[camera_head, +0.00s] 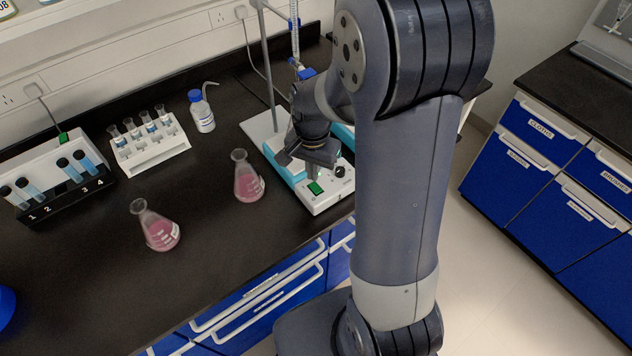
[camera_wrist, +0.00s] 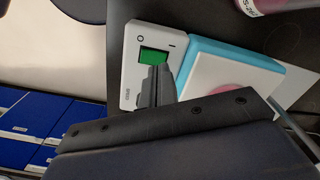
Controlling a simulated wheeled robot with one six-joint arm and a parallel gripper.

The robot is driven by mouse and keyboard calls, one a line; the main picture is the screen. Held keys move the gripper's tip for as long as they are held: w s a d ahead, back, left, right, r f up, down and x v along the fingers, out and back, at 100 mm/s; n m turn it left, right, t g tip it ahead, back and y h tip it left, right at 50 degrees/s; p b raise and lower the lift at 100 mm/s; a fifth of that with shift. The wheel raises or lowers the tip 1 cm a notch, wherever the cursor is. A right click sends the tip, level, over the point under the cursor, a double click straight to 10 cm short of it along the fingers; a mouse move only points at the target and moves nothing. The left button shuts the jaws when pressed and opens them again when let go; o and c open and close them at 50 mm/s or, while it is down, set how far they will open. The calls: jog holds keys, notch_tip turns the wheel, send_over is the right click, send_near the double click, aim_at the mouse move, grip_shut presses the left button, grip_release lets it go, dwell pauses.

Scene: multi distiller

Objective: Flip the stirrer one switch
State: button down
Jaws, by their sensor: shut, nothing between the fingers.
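A stirrer (camera_head: 327,199) with a white front panel, a blue rim and a black knob stands near the bench's front edge. Its green rocker switch (camera_head: 315,188) is on the front panel. In the wrist view the same switch (camera_wrist: 154,55) sits between an O mark and a line mark, with the white panel (camera_wrist: 132,75) around it. My gripper (camera_head: 314,172) is over the stirrer, pointing down at the switch. In the wrist view my gripper's fingers (camera_wrist: 158,72) are shut and empty, with their tips at the switch's lower edge. I cannot tell whether they touch it.
Two flasks with pink liquid, one close left of the stirrer (camera_head: 248,182) and one farther left (camera_head: 158,229), stand on the black bench. A stand rod (camera_head: 268,65) rises behind. A tube rack (camera_head: 148,145) and a bottle (camera_head: 201,112) are farther back.

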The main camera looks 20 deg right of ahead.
aim_at(313, 184)
notch_tip(313, 184, up, 4)
jog(key=p, duration=0.3)
jog(key=shift+r, duration=0.25)
notch_tip(313, 184, down, 7)
jog(key=b, duration=0.5)
jog(key=shift+f+b, duration=0.15)
jog(key=shift+b, duration=0.15)
jog(key=shift+r, duration=0.2)
jog(key=shift+r, duration=0.1)
jog(key=shift+r+p, duration=3.4)
jog(key=shift+r, duration=0.55)
jog(key=w+d+t+b, duration=0.1)
jog(key=w+d+t, duration=0.1)
jog(key=d, duration=0.1)
jog(key=w+d+f+n+t+h+b, duration=0.1)
jog(key=w+d, duration=0.2)
jog(key=w+d+t+h+b, duration=0.1)
jog(key=w+d+t, duration=0.1)
jog(key=w+d, duration=0.1)
jog(key=shift+w+d+f+n+t, duration=0.15)
jog(key=shift+d+n+t, duration=0.1)
jog(key=shift+n+t, duration=0.05)
jog(key=shift+w+d+r+n+t, duration=0.25)
jog(key=shift+w+d+n+t, duration=0.05)
jog(key=shift+w+d+t, duration=0.35)
